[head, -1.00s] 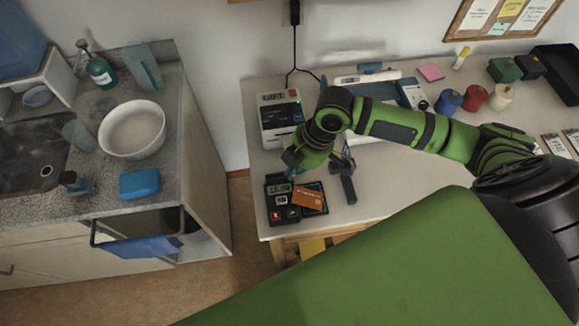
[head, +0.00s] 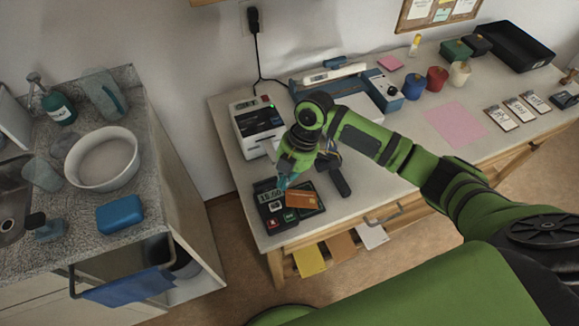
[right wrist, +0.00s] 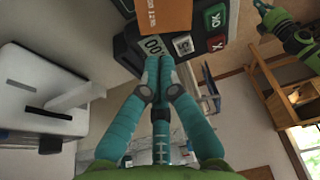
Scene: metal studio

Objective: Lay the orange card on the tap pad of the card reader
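The card reader (head: 267,207) is a black terminal with a lit display and red and green keys, near the front left of the table. The orange card (head: 302,201) lies over the dark tap pad (head: 311,189) on its right side, covering much of it. I cannot tell whether it lies fully flat. My right gripper (head: 283,184) is just above the reader, beside the card's left end. In the right wrist view its teal fingers (right wrist: 160,63) are together at the display, apart from the card (right wrist: 165,14). My left gripper does not show.
A white printer-like device (head: 258,125) stands behind the reader, and a black upright object (head: 339,181) stands right of it. Coloured pots (head: 437,78) and a black tray (head: 515,46) are further right. A gap separates the table from the sink counter (head: 150,211).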

